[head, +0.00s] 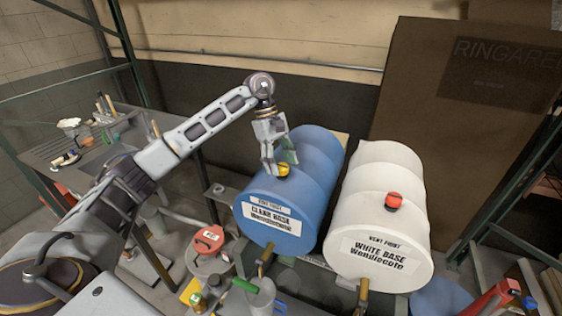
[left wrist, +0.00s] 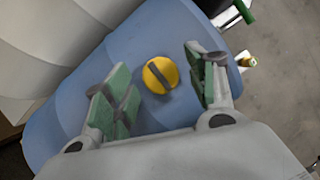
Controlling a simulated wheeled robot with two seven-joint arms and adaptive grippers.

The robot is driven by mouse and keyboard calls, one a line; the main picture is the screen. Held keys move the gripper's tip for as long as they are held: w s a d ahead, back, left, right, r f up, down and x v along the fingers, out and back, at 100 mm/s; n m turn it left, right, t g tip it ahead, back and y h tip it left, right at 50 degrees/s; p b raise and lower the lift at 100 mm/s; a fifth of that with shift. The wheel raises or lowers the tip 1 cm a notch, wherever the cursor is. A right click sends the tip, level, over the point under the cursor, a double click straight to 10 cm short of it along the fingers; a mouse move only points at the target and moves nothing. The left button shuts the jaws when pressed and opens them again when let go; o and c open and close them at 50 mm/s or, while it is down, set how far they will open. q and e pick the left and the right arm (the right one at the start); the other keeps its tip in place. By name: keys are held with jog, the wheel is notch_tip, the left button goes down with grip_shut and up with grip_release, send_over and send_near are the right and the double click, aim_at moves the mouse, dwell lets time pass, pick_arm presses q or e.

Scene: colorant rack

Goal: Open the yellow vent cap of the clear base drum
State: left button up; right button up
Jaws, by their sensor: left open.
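The clear base drum (head: 296,190) is blue and lies on its side, with a "CLEAR BASE" label on its front end. Its yellow vent cap (head: 283,169) sits on top of the drum near the front. In the left wrist view the cap (left wrist: 160,75) is round with a dark raised bar across it. My left gripper (head: 279,163) is above the drum at the cap, pointing down and partly hiding it. In the left wrist view its green-padded fingers (left wrist: 160,92) are open, one on each side of the cap, with gaps to it. My right gripper is not in view.
A white drum (head: 377,210) with a red cap (head: 393,200) lies right beside the blue one. Taps stick out below both drum fronts. A red-lidded can (head: 208,241) stands at front left. A grey workbench (head: 75,155) with tools is at the left.

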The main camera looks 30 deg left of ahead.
pick_arm(q)
jog(key=shift+f, duration=0.15)
jog(key=c, duration=1)
